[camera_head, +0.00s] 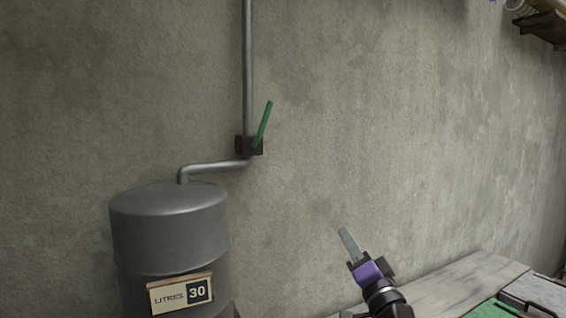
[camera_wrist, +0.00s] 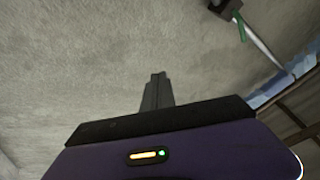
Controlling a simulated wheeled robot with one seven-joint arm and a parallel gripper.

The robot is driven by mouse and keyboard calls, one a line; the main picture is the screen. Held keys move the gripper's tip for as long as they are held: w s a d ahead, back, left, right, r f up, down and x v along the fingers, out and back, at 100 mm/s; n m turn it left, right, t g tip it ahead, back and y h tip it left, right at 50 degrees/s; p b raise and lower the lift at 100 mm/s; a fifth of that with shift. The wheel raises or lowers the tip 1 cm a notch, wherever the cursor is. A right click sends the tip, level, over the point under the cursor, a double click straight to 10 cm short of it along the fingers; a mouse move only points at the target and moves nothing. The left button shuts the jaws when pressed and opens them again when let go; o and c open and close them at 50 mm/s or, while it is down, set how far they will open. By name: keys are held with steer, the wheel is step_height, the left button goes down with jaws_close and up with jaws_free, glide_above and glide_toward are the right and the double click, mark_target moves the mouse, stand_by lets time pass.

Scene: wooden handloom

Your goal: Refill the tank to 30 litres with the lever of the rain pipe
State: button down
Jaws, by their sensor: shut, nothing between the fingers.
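The grey tank (camera_head: 170,230) stands against the wall at the lower left of the head view. Its sign (camera_head: 181,293) reads LITRES 30. The rain pipe (camera_head: 248,60) comes down the wall to a dark valve box (camera_head: 244,146) and bends left into the tank top. The green lever (camera_head: 264,122) points up, tilted slightly right. It also shows at the top of the wrist view (camera_wrist: 241,27). My gripper (camera_head: 346,236) is shut and empty, to the lower right of the lever and well apart from it. Its closed fingers also show in the wrist view (camera_wrist: 157,90).
A pale wooden table top (camera_head: 460,287) lies at the lower right, with a green mat (camera_head: 490,309) and a grey tray-like object (camera_head: 535,292) on it. A wooden shelf (camera_head: 543,25) hangs at the upper right. The wall between lever and gripper is clear.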

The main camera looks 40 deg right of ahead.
mark_target(262, 125)
steer(key=w+d+r+t+y+p, duration=0.1)
steer(key=d+r+y, duration=0.15)
steer(key=r, duration=0.65)
steer(key=w+d+r+m+y, duration=0.1)
steer(key=r+y, duration=0.3)
steer(key=r, duration=0.5)
steer(key=w+d+r+t+y+p, duration=0.1)
steer(key=d+r+y, duration=0.15)
steer(key=r, duration=0.65)
steer(key=w+a+f+m+g+y, duration=0.2)
steer(key=a+f+g+y, duration=0.15)
steer(key=a+y, duration=0.3)
steer(key=a+r+p+x, duration=0.1)
steer(key=p+x, duration=0.2)
steer(key=x, duration=0.9)
steer(key=shift+s+a+r+t, duration=0.2)
steer(key=shift+a+t, duration=0.15)
